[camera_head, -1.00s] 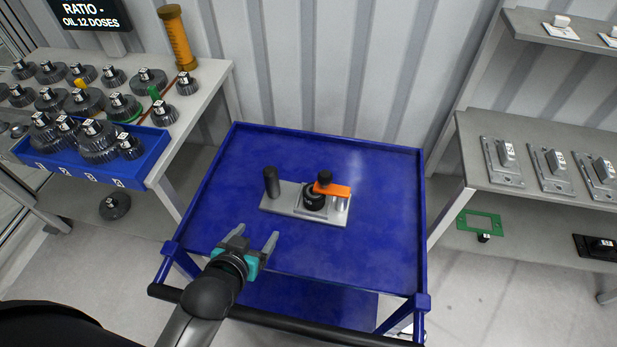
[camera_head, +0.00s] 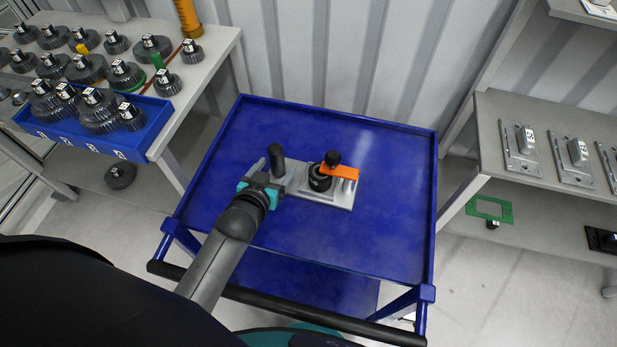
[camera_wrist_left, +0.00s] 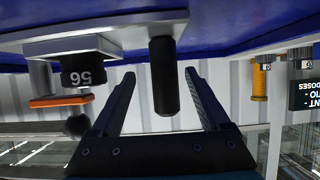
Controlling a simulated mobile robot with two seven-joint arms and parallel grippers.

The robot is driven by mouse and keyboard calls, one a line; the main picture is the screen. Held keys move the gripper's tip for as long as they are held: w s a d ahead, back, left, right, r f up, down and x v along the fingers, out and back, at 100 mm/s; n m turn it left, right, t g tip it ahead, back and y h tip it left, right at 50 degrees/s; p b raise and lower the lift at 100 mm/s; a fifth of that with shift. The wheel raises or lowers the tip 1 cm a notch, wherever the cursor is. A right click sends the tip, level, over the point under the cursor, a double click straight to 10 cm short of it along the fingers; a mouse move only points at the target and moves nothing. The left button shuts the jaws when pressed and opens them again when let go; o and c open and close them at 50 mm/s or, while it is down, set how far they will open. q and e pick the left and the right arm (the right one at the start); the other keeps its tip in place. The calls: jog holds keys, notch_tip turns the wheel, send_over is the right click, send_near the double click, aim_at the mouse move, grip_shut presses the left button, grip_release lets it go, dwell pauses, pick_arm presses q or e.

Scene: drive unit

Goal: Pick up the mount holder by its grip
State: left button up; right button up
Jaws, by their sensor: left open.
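The mount holder (camera_head: 341,196) is a flat grey plate on the blue cart. Its grip (camera_head: 276,158) is an upright black cylinder at the plate's left end. A black round part marked 56 and an orange lever (camera_head: 340,172) sit on its right part. My left gripper (camera_head: 271,171) is open at the grip, its fingertips partly hidden in the head view. In the left wrist view, which is upside down, the grip (camera_wrist_left: 164,78) stands between the two open fingers, with gaps on both sides. My right gripper is not in view.
The blue cart top (camera_head: 370,240) is otherwise clear, with a raised rim and a black handle bar (camera_head: 330,325) in front. A table with several gears and a blue bin (camera_head: 150,148) stands left. Grey shelves (camera_head: 520,195) with metal plates stand right.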

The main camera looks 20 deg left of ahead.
pick_arm(q)
jog(key=shift+a+b+x, duration=0.15)
jog(key=shift+b+x, duration=0.2)
jog(key=shift+x, duration=1.2)
jog(key=shift+a+b+x, duration=0.15)
jog(key=shift+b+x, duration=0.15)
jog(key=shift+x, duration=1.2)
jog(key=shift+s+f, duration=0.1)
jog(key=shift+f, duration=0.05)
grip_shut()
jog(key=shift+r, duration=0.25)
